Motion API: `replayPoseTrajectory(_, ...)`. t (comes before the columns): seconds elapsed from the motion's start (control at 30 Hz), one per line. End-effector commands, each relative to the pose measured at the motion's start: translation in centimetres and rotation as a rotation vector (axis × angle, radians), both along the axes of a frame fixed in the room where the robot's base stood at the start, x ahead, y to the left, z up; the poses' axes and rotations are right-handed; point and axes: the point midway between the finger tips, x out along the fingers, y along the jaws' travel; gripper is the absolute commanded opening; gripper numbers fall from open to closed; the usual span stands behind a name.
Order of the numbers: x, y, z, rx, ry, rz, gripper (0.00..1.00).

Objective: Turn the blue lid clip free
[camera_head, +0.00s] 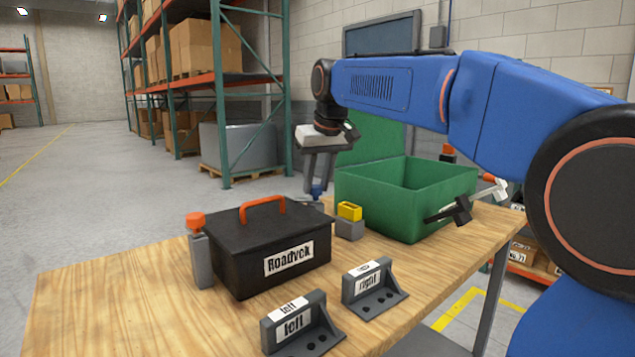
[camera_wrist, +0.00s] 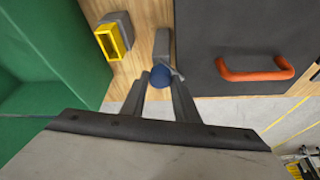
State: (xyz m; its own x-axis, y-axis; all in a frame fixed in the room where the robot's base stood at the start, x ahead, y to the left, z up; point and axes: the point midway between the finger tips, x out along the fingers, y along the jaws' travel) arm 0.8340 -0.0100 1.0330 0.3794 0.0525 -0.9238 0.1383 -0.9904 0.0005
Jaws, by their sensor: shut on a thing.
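The blue lid clip (camera_wrist: 160,76) sits at the edge of the black box (camera_head: 270,251) marked "Roadvok". In the head view the blue clip (camera_head: 318,191) shows small at the box's far right corner. My gripper (camera_wrist: 163,80) is shut on the blue clip, its two fingers on either side of it. In the head view my gripper (camera_head: 317,186) reaches down from above, behind the box's right end. The box's lid is on, with an orange handle (camera_head: 262,204) on top. An orange clip (camera_head: 196,220) stands on a grey post at the box's left end.
A green bin (camera_head: 400,212) stands to the right of the box. A yellow open piece on a grey block (camera_head: 349,212) lies between them. The table's left front is clear.

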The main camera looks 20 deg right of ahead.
Motion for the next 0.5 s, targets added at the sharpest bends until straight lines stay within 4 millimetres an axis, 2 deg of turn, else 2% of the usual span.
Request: replayPoseTrajectory(0.5, 0.05, 0.45, 0.06, -0.001, -0.001, -0.468, 0.05)
